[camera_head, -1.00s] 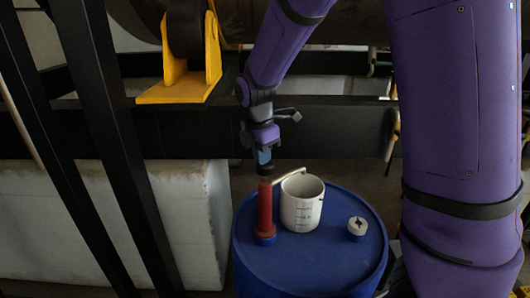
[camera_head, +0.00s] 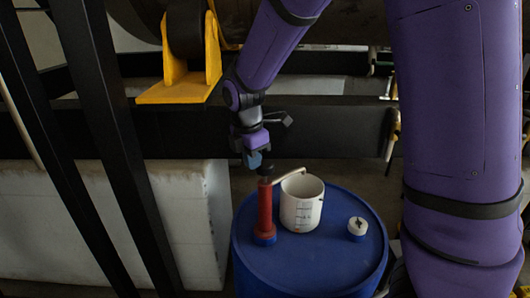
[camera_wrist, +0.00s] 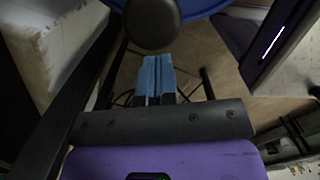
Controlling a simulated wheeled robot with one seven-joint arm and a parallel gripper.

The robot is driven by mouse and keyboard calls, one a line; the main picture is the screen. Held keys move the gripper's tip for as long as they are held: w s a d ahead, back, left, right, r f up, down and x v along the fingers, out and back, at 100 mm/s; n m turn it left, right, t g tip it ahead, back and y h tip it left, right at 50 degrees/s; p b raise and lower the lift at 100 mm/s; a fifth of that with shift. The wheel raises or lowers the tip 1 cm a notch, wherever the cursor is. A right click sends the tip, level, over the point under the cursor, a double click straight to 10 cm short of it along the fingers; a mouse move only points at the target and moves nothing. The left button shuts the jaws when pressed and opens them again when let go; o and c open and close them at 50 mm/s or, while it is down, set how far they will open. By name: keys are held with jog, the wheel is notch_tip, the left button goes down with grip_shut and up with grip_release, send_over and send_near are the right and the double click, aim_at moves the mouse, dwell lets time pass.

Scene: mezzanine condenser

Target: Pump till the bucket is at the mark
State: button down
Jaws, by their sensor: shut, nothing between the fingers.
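A red hand pump (camera_head: 265,212) with a black round knob (camera_head: 265,169) stands on the blue drum (camera_head: 305,268). Its pale spout (camera_head: 288,175) reaches over the rim of a white bucket (camera_head: 301,213), which stands upright on the drum with dark marks on its side. The liquid level inside cannot be made out. My gripper (camera_head: 253,160) is shut and empty, beside the knob on its left in the head view. In the wrist view the blue fingertips (camera_wrist: 154,66) are together, and the knob (camera_wrist: 152,22) appears just beyond them. I cannot tell whether they touch it.
Dark beams (camera_head: 100,120) cross the left side, and a yellow bracket (camera_head: 182,88) is behind. A pale block (camera_head: 170,225) stands left of the drum.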

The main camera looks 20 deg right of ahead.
notch_tip(320, 180, up, 11)
jog(key=a, duration=0.1)
jog(key=shift+s+f, duration=0.15)
jog(key=shift+d, duration=0.15)
dwell(1.0)
jog(key=shift+w+d, duration=0.2)
jog(key=shift+d, duration=0.5)
jog(key=shift+w+d, duration=0.2)
jog(key=shift+d, duration=0.5)
jog(key=shift+d, duration=0.1)
send_over(264, 162)
jog(key=shift+s+a+f, duration=0.1)
jog(key=shift+a+f, duration=0.05)
jog(key=shift+f, duration=1.6)
jog(key=shift+s+a+f, duration=0.1)
jog(key=shift+a+f, duration=0.05)
jog(key=shift+f, duration=1.6)
